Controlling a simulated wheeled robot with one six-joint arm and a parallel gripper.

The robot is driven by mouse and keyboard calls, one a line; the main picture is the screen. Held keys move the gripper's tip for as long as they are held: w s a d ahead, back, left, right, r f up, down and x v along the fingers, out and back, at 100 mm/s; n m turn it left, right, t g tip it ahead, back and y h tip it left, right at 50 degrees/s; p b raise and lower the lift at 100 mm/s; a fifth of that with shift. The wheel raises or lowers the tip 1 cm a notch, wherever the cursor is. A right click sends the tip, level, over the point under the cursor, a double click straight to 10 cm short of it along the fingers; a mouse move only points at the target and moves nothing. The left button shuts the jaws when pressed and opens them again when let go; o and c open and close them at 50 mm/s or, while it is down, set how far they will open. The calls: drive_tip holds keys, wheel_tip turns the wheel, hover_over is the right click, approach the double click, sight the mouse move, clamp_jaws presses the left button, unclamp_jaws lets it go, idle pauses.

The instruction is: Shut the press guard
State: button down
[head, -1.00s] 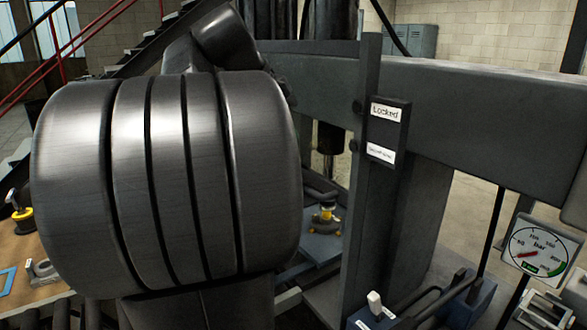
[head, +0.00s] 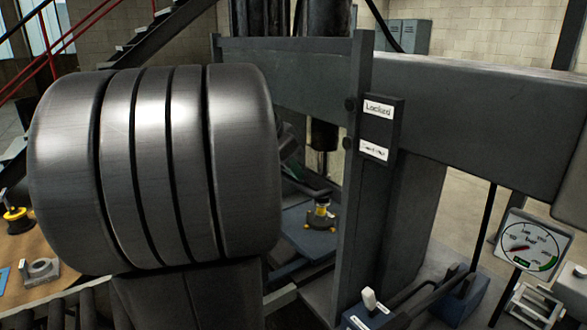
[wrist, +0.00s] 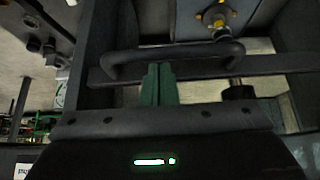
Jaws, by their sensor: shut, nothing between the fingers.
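The press guard's dark frame (head: 290,46) stands in front of the press in the head view. My arm covers its lower left, and I cannot tell how far it stands open. In the wrist view a dark bow handle (wrist: 190,51) sits on a flat cross bar (wrist: 275,65). My gripper (wrist: 158,72) has its green fingers together and empty. Their tips lie at the handle's bar; whether they touch it is unclear. In the head view my arm hides most of the gripper.
A post carries a plate reading "Locked" (head: 378,109). A pressure gauge (head: 530,247) stands at the right. A blue block with a yellow and silver fitting (head: 321,215) sits inside the press. A wooden bench (head: 30,248) with small parts is at the left.

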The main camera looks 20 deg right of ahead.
drive_tip(key=shift+f, duration=0.15)
wheel_tip(320, 180, down, 31)
drive_tip(key=b, duration=2.4)
drive_tip(key=shift+r, duration=0.2)
drive_tip(key=shift+s+a+f, duration=0.1)
drive_tip(key=shift+s+f, duration=0.05)
drive_tip(key=shift+s, duration=0.05)
drive_tip(key=s+a+r+p, duration=0.1)
drive_tip(key=a+r+p, duration=0.3)
drive_tip(key=r, duration=0.9)
drive_tip(key=shift+s+a, duration=0.15)
